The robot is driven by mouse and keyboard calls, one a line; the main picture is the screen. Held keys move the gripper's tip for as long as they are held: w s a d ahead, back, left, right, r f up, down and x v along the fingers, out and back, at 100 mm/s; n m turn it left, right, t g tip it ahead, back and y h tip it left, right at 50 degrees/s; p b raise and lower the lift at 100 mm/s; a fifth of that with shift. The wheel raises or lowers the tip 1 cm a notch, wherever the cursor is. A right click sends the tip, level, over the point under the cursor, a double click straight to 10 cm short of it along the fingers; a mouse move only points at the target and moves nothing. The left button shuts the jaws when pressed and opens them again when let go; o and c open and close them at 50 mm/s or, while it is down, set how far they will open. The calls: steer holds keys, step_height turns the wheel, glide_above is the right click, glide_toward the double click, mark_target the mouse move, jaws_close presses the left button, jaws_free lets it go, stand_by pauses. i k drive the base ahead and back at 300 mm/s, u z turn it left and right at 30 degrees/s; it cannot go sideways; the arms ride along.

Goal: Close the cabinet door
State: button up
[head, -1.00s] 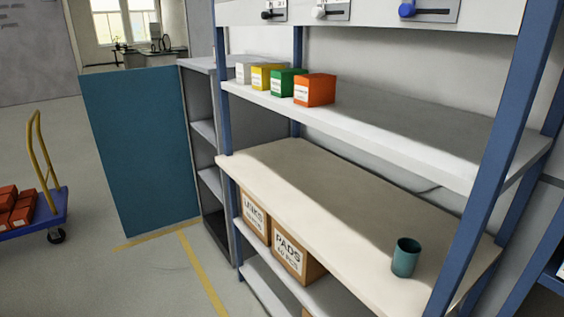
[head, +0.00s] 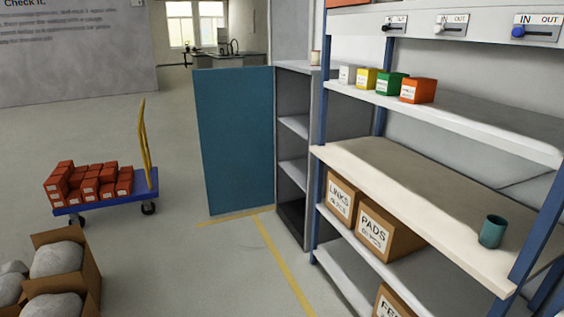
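The cabinet door (head: 236,142) is a flat teal panel in the head view, left of centre. It stands wide open, swung out to the left of the grey cabinet (head: 292,67). The cabinet's open front shows several empty-looking shelves. The door's right edge meets the cabinet's front left side. No handle shows on the visible face of the door. My gripper is not in view.
A blue-framed shelf rack (head: 319,177) with boxes and a teal cup (head: 492,231) stands right of the cabinet. A blue cart (head: 150,190) with red boxes is left of the door. A carton (head: 88,268) of grey sacks stands front left. Floor before the door is clear.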

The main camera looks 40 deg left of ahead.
mark_target(234, 106)
steer(key=u, duration=0.65)
steer(key=i, duration=0.7)
steer(key=u, duration=1.05)
steer(key=i, duration=2.9)
steer(key=u, duration=1.55)
steer(key=i, duration=1.9)
steer(key=z, duration=0.2)
steer(key=i, duration=1.65)
steer(key=z, duration=0.65)
